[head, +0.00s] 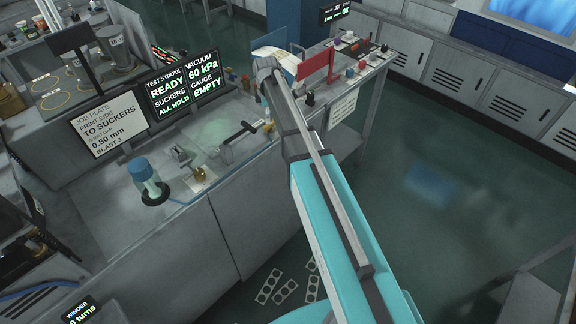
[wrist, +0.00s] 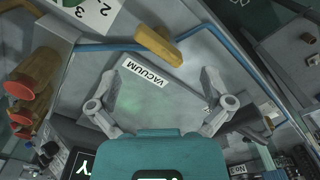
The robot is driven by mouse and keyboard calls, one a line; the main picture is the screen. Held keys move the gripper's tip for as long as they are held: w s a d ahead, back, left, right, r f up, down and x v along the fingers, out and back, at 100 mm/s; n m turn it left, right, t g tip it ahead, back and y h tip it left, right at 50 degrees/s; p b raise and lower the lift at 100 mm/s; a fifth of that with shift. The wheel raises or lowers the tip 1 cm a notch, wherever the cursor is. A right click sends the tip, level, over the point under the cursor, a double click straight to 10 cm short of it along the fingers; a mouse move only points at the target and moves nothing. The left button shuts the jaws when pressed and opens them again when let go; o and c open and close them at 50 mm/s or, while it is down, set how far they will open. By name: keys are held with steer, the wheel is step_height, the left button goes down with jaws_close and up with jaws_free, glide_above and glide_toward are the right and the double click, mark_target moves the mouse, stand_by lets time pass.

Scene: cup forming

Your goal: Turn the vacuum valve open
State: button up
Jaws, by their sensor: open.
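In the wrist view, the yellow valve handle (wrist: 157,45) lies at the top centre, against a blue pipe (wrist: 105,47). A white label reading VACUUM (wrist: 145,72) sits just below it in the picture. My gripper (wrist: 158,78) is open and empty, with one finger on each side of the label. The handle shows beyond the fingertips and apart from them. In the head view, my arm covers most of the gripper and I cannot make out the valve. A screen (head: 184,83) there reads VACUUM 60 kPa, GAUGE EMPTY, TEST STROKE READY and SUCKERS ALL HOLD.
Red knobs (wrist: 19,90) stand at the left of the wrist view. A numbered white card (wrist: 92,12) is at its top left. In the head view, a job plate sign (head: 108,124) and a blue-topped cylinder (head: 147,178) stand on the counter. The floor at right is clear.

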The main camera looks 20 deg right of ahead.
steer(key=shift+r+p, duration=4.5)
steer(key=shift+r, duration=0.35)
steer(key=s+f+m+b, duration=0.5)
steer(key=s+m, duration=0.2)
steer(key=s, duration=0.6)
steer(key=s+f+m+b, duration=0.5)
steer(key=s+m, duration=0.2)
steer(key=s, duration=0.6)
steer(key=shift+a+f, duration=0.15)
steer(key=shift+a, duration=0.2)
